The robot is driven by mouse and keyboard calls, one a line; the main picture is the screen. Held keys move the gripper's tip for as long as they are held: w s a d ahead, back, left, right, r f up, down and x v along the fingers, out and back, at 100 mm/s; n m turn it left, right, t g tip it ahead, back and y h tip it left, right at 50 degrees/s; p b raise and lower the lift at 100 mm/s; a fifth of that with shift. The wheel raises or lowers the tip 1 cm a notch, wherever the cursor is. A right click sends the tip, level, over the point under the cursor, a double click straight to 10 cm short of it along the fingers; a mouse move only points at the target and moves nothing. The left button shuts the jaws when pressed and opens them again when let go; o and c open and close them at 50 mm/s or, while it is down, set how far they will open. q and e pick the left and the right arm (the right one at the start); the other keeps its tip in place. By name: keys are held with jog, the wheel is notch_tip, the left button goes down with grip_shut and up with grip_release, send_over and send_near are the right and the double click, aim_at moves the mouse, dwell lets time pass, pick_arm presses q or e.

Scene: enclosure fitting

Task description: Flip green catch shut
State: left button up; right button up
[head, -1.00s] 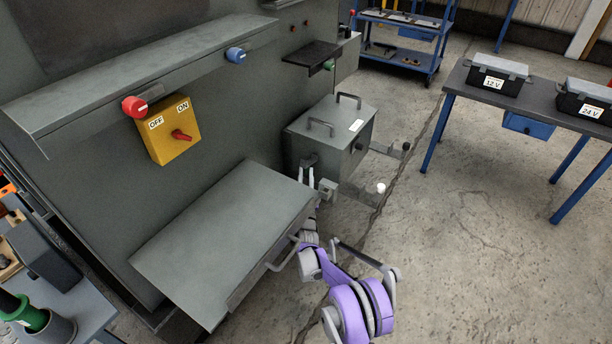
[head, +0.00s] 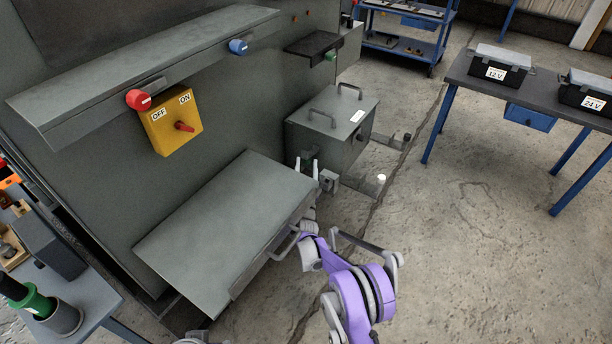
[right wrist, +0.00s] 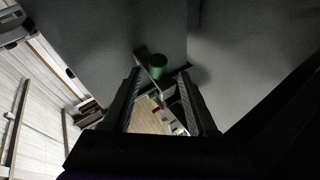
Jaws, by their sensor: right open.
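The green catch (head: 331,55) shows small in the head view, under the front of a dark shelf on the grey cabinet. In the right wrist view a green cylindrical piece (right wrist: 157,66) appears between and beyond the fingertips, on a dark strip against a grey panel. My right gripper (head: 307,165) is in front of the grey box, below and nearer than the catch. The catch's exact angle is too small to tell.
A grey box with handles (head: 330,125) stands beyond my right gripper. A grey ledge (head: 225,225) lies left of my arm. The dark shelf (head: 313,44) overhangs near the catch. A yellow switch box (head: 165,135) is on the panel. Open floor lies to the right.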

jog(key=p+v, duration=0.1)
jog(key=v, duration=0.9)
jog(key=shift+p, duration=0.3)
jog(key=shift+s+f, duration=0.1)
